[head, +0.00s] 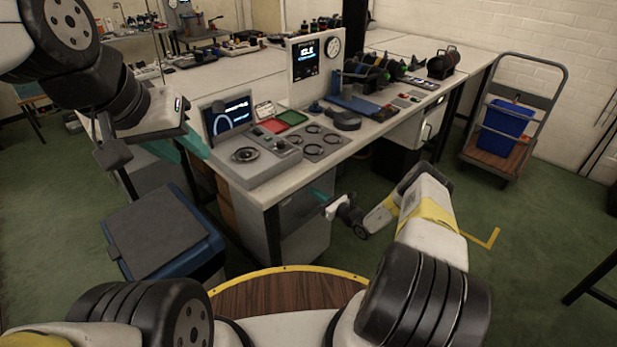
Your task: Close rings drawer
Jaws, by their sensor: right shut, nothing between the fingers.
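A grey drawer cabinet (303,238) stands under the near corner of the workbench. My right gripper (322,197) is shut and empty, its teal fingertips at the upper part of the cabinet's right-hand face. I cannot tell whether they touch it. No drawer label is readable, and my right gripper partly covers this face, so how far any drawer stands out is unclear. My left gripper (182,147) hangs at the left end of the bench, beside the small display. Its teal fingers look apart, with nothing seen between them.
The workbench (268,193) carries a panel with several rings (322,141), red and green trays (282,121) and an upright screen (307,72). A blue bin with a grey lid (155,232) stands at front left. A trolley (490,160) holds a blue crate.

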